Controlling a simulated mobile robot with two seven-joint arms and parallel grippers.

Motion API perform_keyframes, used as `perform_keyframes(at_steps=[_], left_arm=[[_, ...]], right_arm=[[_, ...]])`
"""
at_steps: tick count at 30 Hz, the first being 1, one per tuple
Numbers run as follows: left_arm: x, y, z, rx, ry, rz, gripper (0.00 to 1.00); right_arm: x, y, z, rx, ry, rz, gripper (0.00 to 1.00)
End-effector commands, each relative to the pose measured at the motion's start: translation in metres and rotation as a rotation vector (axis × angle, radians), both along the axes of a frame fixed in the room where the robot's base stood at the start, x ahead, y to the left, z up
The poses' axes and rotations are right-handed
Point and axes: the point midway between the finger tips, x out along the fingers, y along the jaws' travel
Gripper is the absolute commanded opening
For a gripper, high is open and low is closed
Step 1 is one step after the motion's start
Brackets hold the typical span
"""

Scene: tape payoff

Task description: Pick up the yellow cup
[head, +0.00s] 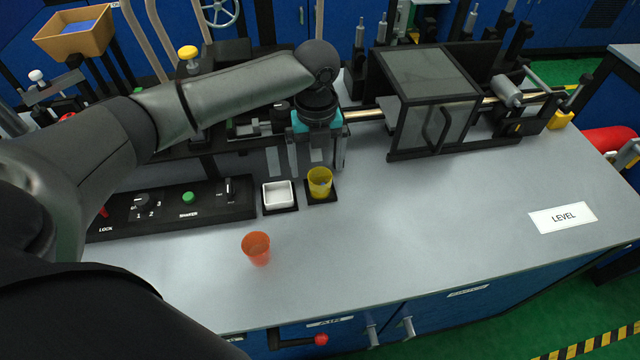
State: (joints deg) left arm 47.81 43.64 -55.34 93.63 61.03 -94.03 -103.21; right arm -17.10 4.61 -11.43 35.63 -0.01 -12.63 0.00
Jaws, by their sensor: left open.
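My left gripper (318,162) comes in from the left and points down just behind and above the cup. It is open, with its fingers apart, and it does not appear to hold the cup. Whether a finger touches the cup's rim I cannot tell. My right gripper is not in view.
A white square dish (279,196) sits just left of the yellow cup. An orange cup (256,248) stands nearer the front. A black control panel (170,208) lies at left, and a framed guard box (432,100) stands behind right. The bench's right front (440,230) is clear.

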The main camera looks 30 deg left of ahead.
Motion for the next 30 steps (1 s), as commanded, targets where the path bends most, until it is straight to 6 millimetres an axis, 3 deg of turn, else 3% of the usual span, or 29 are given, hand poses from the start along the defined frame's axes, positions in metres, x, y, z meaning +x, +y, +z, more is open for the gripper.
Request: perform_keyframes(at_steps=[8, 16, 30], left_arm=[[0.001, -0.005, -0.042, 0.001, 0.004, 0.0, 0.96], [0.002, -0.005, -0.045, 0.001, -0.001, -0.001, 0.96], [0.002, -0.005, -0.045, 0.001, 0.001, -0.001, 0.43]], right_arm=[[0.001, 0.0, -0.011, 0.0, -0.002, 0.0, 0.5], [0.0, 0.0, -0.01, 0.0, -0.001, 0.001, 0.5], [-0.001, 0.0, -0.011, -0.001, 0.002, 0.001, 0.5]])
